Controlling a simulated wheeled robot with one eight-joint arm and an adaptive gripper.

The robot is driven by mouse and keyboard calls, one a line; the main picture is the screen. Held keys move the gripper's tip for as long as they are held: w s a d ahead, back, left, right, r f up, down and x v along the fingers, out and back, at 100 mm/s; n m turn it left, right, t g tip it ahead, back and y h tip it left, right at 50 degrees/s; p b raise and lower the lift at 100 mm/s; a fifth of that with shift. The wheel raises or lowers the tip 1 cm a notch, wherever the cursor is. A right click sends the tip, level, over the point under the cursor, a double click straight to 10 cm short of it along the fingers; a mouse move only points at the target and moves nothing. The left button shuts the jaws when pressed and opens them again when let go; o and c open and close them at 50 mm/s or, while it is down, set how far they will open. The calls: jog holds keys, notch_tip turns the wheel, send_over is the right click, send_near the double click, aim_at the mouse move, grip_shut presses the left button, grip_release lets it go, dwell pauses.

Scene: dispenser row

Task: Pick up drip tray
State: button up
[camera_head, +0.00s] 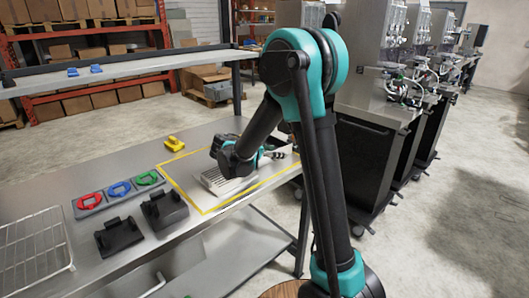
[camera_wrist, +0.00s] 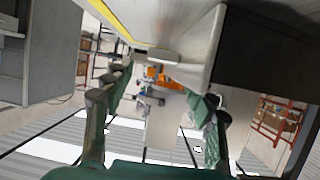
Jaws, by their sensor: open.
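The drip tray appears to be the light grey, ribbed flat piece (camera_head: 224,184) lying on the table inside a yellow outline in the head view. My arm and wrist partly hide its far side. My gripper (camera_head: 282,153) is just above the table, past the tray's right end, with its fingers pointing right. In the wrist view my gripper's two fingers (camera_wrist: 157,108) are spread apart with nothing held between them. I cannot tell whether a pale edge at the top of the wrist view belongs to the tray.
The table (camera_head: 118,209) holds a yellow clip (camera_head: 174,143), red (camera_head: 89,200), blue (camera_head: 120,189) and green (camera_head: 148,178) pieces, two black holders (camera_head: 165,209) and a wire rack (camera_head: 33,250). A shelf (camera_head: 125,69) runs above its back. Dispenser machines (camera_head: 373,95) stand at right.

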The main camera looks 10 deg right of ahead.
jog(key=shift+x, duration=1.15)
jog(key=shift+c, duration=0.5)
grip_shut()
